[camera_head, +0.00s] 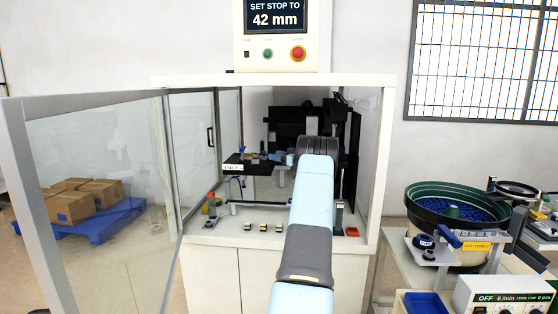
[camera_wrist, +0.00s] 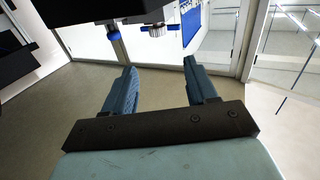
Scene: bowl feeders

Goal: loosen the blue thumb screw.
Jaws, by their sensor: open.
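My gripper (camera_wrist: 160,68) is open and empty in the wrist view, with its two blue-grey fingers apart. Beyond the fingertips, at the top, a small blue part (camera_wrist: 113,35) sits by a metal post under a black block (camera_wrist: 95,8). A silver knurled knob (camera_wrist: 155,30) hangs below the same block, apart from the fingers. I cannot tell for sure which part is the blue thumb screw. In the head view a small blue part (camera_head: 277,157) shows at the black plate (camera_head: 247,168) inside the cabinet. My arm hides the gripper there.
The white cabinet (camera_head: 255,82) has its glass door (camera_head: 95,150) swung open at left. The display (camera_head: 278,18) above reads "SET STOP TO 42 mm". A green bowl feeder (camera_head: 420,196) with blue parts stands at right. Boxes (camera_head: 70,205) lie on a blue pallet behind the door.

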